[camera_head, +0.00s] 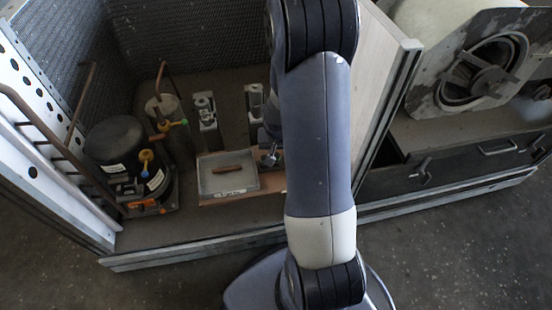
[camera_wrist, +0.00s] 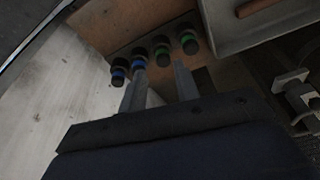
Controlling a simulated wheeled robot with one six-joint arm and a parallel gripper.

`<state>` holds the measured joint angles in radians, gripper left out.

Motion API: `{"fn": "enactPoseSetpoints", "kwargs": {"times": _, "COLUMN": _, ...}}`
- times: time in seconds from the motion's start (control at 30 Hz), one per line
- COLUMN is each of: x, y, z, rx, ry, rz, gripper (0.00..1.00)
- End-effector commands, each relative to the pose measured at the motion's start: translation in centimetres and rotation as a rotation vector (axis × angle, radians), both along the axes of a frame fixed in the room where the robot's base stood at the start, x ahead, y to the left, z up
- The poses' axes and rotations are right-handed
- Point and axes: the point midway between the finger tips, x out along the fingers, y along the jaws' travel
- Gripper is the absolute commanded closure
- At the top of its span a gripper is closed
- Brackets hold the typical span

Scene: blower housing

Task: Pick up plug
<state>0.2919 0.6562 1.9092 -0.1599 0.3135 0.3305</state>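Several small black plugs stand in a row on a brown board (camera_wrist: 118,28) in the wrist view. Two have blue bands, a left one (camera_wrist: 119,72) and a right one (camera_wrist: 139,60). Two have green bands, a left one (camera_wrist: 162,50) and a right one (camera_wrist: 187,38). My gripper (camera_wrist: 159,67) is open, its two fingers apart with nothing visible between them. The fingertips point towards the row, just short of the middle plugs in the picture; the exact gap cannot be told. In the head view my arm hides most of the gripper and the plugs.
A grey tray (camera_head: 209,189) holding a brown bar (camera_head: 227,169) lies beside the plugs. Metal fittings (camera_head: 206,112) stand behind it. A black compressor (camera_head: 115,140) with copper pipes is at left. A pale panel (camera_head: 372,85) bounds the right side of the bay.

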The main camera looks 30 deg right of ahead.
Motion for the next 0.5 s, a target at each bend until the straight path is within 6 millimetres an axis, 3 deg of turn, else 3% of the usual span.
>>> {"fn": "enactPoseSetpoints", "kwargs": {"times": 0.3, "x": 1.7, "y": -0.5, "z": -4.0, "rx": 0.001, "ry": 0.002, "rz": -0.001, "gripper": 0.7}}
{"fn": "enactPoseSetpoints", "kwargs": {"times": 0.5, "x": 2.0, "y": -0.7, "z": -4.9, "rx": 0.0, "ry": -0.001, "rz": 0.0, "gripper": 0.7}}
